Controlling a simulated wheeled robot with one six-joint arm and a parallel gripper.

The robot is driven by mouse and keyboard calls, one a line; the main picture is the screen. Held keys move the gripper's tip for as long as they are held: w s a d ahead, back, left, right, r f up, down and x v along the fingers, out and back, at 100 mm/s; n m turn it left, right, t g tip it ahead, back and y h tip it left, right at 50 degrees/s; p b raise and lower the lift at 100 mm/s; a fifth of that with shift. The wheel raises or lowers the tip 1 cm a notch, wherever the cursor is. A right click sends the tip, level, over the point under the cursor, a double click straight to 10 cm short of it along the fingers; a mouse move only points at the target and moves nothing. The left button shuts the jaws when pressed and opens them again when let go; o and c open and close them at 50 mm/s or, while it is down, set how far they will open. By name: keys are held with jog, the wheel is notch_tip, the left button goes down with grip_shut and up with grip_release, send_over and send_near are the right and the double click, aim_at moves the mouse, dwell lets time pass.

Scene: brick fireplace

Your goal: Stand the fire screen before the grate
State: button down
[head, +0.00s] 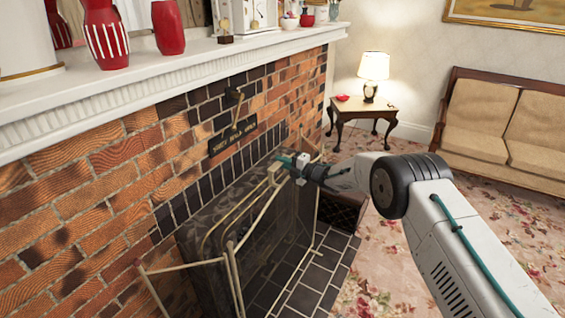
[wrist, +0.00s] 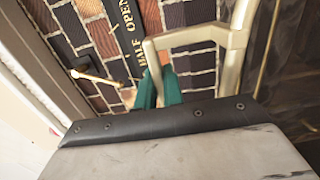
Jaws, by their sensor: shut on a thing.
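The fire screen (head: 233,262) is a pale brass-coloured frame with dark see-through mesh and folding side wings. It is upright in front of the dark fireplace opening (head: 205,225), over the dark hearth tiles. My gripper (head: 284,164) is at the top of the screen, shut on its pale handle. In the wrist view the teal fingers (wrist: 158,88) meet the left end of the handle (wrist: 195,37). The grate itself cannot be made out behind the mesh. Whether the screen's feet touch the tiles is unclear.
The white mantel (head: 170,78) with red vases (head: 168,27) overhangs the brick wall. A dark box (head: 341,212) stands on the hearth right of the screen. A side table (head: 362,110) with a lamp and a sofa (head: 505,125) are farther back. The flowered carpet (head: 375,265) is open.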

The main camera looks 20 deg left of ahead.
jog(key=shift+r, duration=0.1)
dwell(0.3)
jog(key=c, duration=1.5)
grip_release()
jog(key=o, duration=0.4)
jog(key=shift+f, duration=0.35)
jog(key=shift+r, duration=0.15)
jog(key=shift+d, duration=0.1)
jog(key=shift+d, duration=0.15)
jog(key=shift+v, duration=5.3)
